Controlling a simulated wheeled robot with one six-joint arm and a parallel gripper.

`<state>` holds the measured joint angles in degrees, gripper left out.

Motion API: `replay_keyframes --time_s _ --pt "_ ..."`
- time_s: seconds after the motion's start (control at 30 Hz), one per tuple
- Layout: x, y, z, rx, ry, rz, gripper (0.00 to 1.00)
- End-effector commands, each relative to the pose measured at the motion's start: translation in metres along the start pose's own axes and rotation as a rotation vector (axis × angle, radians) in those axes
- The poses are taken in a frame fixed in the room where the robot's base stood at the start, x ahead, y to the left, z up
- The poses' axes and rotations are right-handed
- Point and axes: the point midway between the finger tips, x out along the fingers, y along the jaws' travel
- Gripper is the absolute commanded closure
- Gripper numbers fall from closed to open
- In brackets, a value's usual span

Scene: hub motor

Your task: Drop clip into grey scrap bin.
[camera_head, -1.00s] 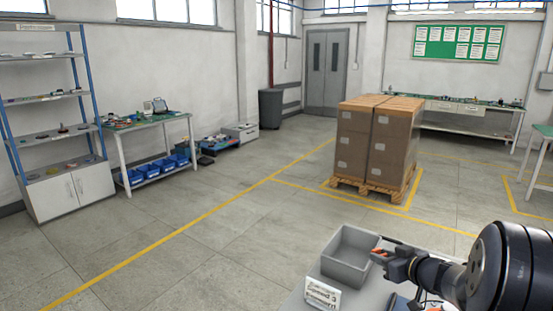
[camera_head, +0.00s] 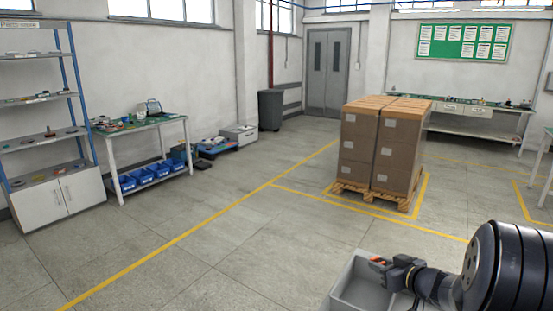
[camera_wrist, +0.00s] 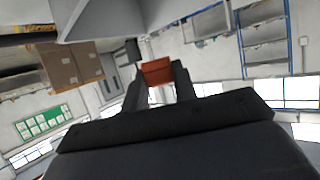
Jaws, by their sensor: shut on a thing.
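The orange clip (camera_wrist: 157,71) is held between the two dark fingers of my gripper (camera_wrist: 158,78) in the wrist view. In the head view, the clip (camera_head: 377,260) shows as a small orange piece at the tip of my gripper (camera_head: 382,263). My gripper is shut on it. The grey scrap bin (camera_head: 342,279) is at the bottom of the head view, open at the top and cut off by the frame edge. In that view the clip overlaps the bin's far rim; its height above the rim is hard to tell.
A pallet of brown boxes (camera_head: 383,150) stands on the floor beyond the bin. A workbench with blue bins (camera_head: 145,178) and a shelf unit (camera_head: 42,130) stand at the left. A dark waste bin (camera_head: 270,110) is by the back wall. The floor between is clear.

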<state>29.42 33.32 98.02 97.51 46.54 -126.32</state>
Motion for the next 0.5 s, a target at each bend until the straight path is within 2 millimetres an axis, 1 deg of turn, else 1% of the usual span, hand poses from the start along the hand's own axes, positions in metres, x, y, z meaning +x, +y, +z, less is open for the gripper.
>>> replay_keyframes --time_s 0.03,0.2,0.5 --pt "0.003 0.000 0.007 0.002 -0.001 -0.001 0.94" --pt "0.008 0.000 0.018 0.001 0.000 -0.001 0.94" --pt "0.009 0.000 0.021 0.000 0.001 0.000 0.94"
